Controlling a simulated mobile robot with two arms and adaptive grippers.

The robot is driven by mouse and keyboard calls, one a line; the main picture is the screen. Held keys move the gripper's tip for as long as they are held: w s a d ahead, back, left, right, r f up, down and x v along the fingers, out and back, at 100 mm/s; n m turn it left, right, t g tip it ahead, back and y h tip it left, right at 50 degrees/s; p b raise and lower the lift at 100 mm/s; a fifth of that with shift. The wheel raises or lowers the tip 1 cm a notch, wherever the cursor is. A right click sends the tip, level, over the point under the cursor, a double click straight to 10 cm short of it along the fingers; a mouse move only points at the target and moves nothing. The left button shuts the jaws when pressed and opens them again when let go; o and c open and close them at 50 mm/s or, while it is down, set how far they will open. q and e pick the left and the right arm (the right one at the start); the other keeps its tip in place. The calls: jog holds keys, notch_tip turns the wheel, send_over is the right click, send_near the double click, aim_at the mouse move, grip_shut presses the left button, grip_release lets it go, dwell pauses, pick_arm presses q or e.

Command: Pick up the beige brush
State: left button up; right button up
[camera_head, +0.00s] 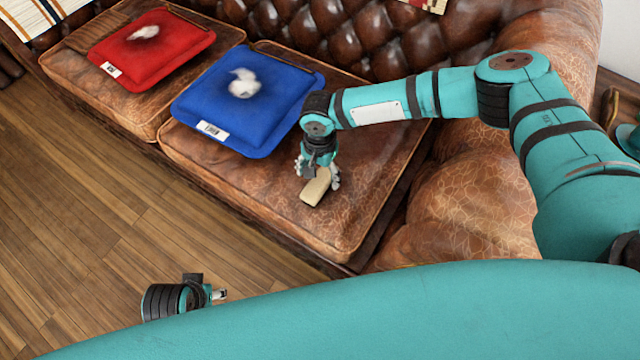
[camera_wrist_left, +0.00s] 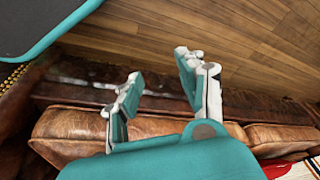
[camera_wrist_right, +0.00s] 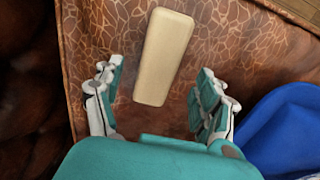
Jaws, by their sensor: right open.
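The beige brush (camera_head: 316,187) lies on the brown leather sofa seat, near its front edge. In the right wrist view the beige brush (camera_wrist_right: 164,57) lies ahead of the fingertips, its lower end reaching between them. My left gripper (camera_wrist_left: 160,85) is open and empty in the left wrist view. In the head view my left gripper (camera_head: 217,294) is low at the left, away from the sofa, above the wooden floor.
A blue cushion (camera_head: 205,105) with a white, dark-smudged patch lies left of my right gripper. A red cushion (camera_head: 185,42) with a similar patch lies further left. The sofa's backrest (camera_head: 345,35) and right armrest (camera_head: 450,190) bound the seat. The wooden floor (camera_head: 90,220) in front is clear.

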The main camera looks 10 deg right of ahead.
aim_at(320, 180)
notch_tip(320, 180, down, 4)
jog(key=shift+f+b, duration=0.25)
jog(key=shift+b, duration=0.45)
pick_arm(q)
jog(key=v, duration=0.3)
jog(key=w+v, duration=0.1)
jog(key=v, duration=0.1)
jog(key=shift+s+r, duration=0.15)
jog(key=shift+r, duration=0.35)
pick_arm(e)
jog(key=shift+c, duration=0.3)
jog(key=c, duration=1.3)
jog(key=shift+r, duration=0.25)
notch_tip(320, 180, up, 4)
jog(key=shift+f+p, duration=0.25)
jog(key=shift+p, duration=0.6)
pick_arm(q)
notch_tip(320, 180, down, 10)
jog(key=p, duration=0.1)
pick_arm(e)
jog(key=s+a, duration=0.1)
jog(key=a, duration=0.4)
jog(key=s+a, duration=0.2)
jog(key=a, duration=0.3)
jog(key=s+a+r, duration=0.1)
jog(key=a, duration=0.4)
jog(key=shift+s+a, duration=0.2)
